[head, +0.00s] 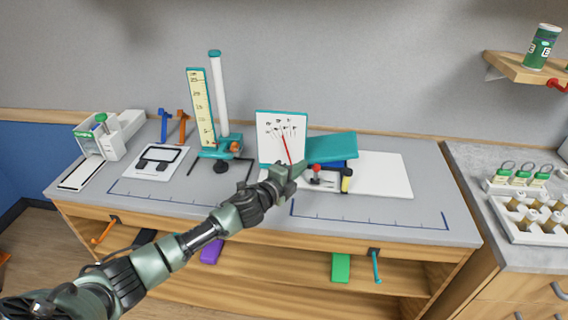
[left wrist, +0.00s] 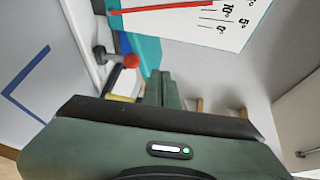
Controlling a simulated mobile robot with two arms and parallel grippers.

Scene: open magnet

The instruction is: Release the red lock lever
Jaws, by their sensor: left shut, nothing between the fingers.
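The red lock lever (head: 316,167), a red ball knob on a short grey stem, stands at the front of the device with the white scale plate. In the left wrist view the red knob (left wrist: 131,61) shows just left of my fingertips, with a visible gap. The white scale plate (head: 270,145) has a red pointer line and a teal border. A teal sloped panel (head: 332,146) lies right of it. My left gripper (head: 301,166) is shut and empty, its tips close to the left of the knob. Its fingers also show in the left wrist view (left wrist: 161,78). My right gripper is not in view.
The device rests on a white board (head: 385,173) on the grey bench. A black-and-yellow part (head: 346,180) stands right of the knob. A tall teal stand with a yellow scale (head: 201,105) is to the left. The bench front right is clear.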

